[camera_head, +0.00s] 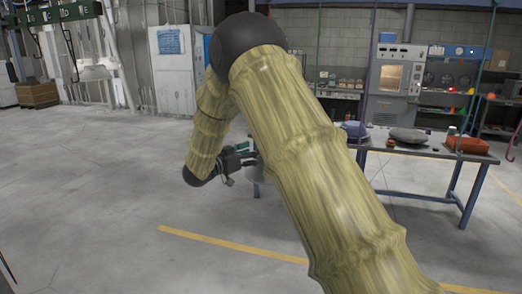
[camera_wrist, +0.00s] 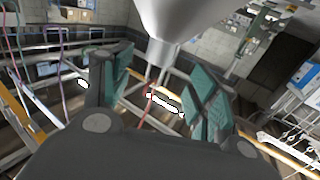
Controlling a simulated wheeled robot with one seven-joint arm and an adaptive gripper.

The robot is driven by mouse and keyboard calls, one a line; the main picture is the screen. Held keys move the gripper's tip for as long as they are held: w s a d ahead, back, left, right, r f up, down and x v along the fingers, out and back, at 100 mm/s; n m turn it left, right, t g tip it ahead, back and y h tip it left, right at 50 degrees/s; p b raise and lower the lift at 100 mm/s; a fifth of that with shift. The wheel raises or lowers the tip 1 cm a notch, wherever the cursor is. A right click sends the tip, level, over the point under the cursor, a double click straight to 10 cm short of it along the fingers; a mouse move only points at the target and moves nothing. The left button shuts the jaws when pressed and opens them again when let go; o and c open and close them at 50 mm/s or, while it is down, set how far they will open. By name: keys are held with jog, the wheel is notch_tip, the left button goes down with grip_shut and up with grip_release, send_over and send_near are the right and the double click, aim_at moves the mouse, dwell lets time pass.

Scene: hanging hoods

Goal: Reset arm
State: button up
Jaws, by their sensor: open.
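My arm stretches up and bends back down across the middle of the head view. My gripper (camera_head: 243,160) hangs at its end, left of the upper arm and above the floor, partly hidden by the arm. In the wrist view my gripper (camera_wrist: 157,92) has its two teal-padded fingers wide apart, with nothing held between them. A smooth grey funnel-shaped piece (camera_wrist: 180,22), perhaps a hood, fills the top of the wrist view beyond the fingers. I cannot tell how far it is from them.
A workbench (camera_head: 425,196) stands at right, with a grey lumpy thing (camera_head: 408,135) and an orange tray (camera_head: 468,145) on it. A white cabinet (camera_head: 175,75) is at the back. Hoses hang on the right. The floor (camera_head: 90,200) at left is clear.

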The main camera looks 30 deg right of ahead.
jog(key=shift+w+v, duration=0.45)
jog(key=shift+v, duration=1.6)
jog(key=s+a+f+n+t+y+b, duration=0.1)
jog(key=s+a+f+n+t+y, duration=0.2)
jog(key=f, duration=0.8)
jog(key=f+n+t+y+b, duration=0.15)
jog(key=f+n, duration=0.25)
jog(key=f, duration=0.7)
jog(key=s+a+f+n+y+b, duration=0.1)
jog(key=s+a+f+n+y, duration=0.15)
jog(key=s+f, duration=0.55)
jog(key=s+a+f+n+y, duration=0.2)
jog(key=s+a+f+y, duration=0.15)
jog(key=f, duration=0.85)
jog(key=s+a+f+n+g+y+b, duration=0.1)
jog(key=s+a+f+g+y, duration=0.15)
jog(key=s+f, duration=0.6)
jog(key=s+a+f+n+g+y, duration=0.15)
jog(key=s+a+f, duration=0.3)
jog(key=s, duration=0.65)
jog(key=s+a+f+g+y, duration=0.1)
jog(key=s+a+f+g, duration=0.1)
jog(key=s, duration=0.8)
jog(key=s+a+f+n+g+y+b, duration=0.1)
jog(key=s+a+f+g+y, duration=0.1)
jog(key=s, duration=0.8)
jog(key=shift+s+f+b, duration=0.2)
jog(key=shift+s+b, duration=0.1)
